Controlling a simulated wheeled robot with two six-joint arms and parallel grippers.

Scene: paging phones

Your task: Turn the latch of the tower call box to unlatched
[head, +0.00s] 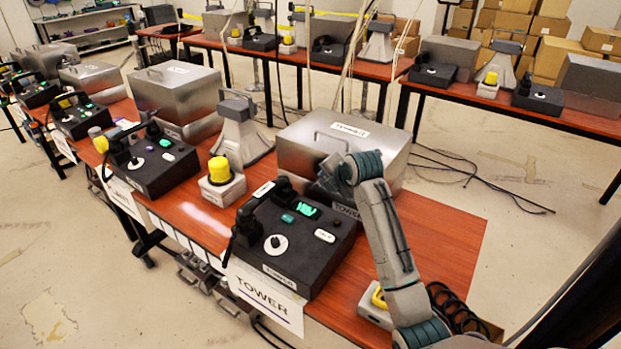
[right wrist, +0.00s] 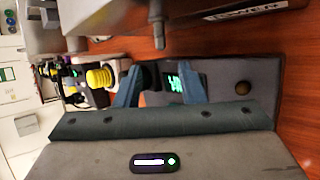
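The tower call box (head: 306,150) is a silver metal box with a lid handle, at the table's back edge behind a black phone console (head: 300,250) with a handset and lit green screen. A "TOWER" sign (head: 262,299) hangs in front. My right arm reaches in from the lower right; its gripper end is at the box's front, fingertips hidden in the head view. In the right wrist view my right gripper (right wrist: 158,76) has its blue fingers apart with nothing held. A grey metal peg (right wrist: 157,28), possibly the latch, shows near the fingertips; its position is unclear. My left gripper is out of view.
A yellow-topped button box (head: 221,182) and a grey cone-shaped stand (head: 240,130) stand left of the console. Another black console (head: 152,165) is farther left. The red tabletop (head: 440,235) is clear to the right of my arm.

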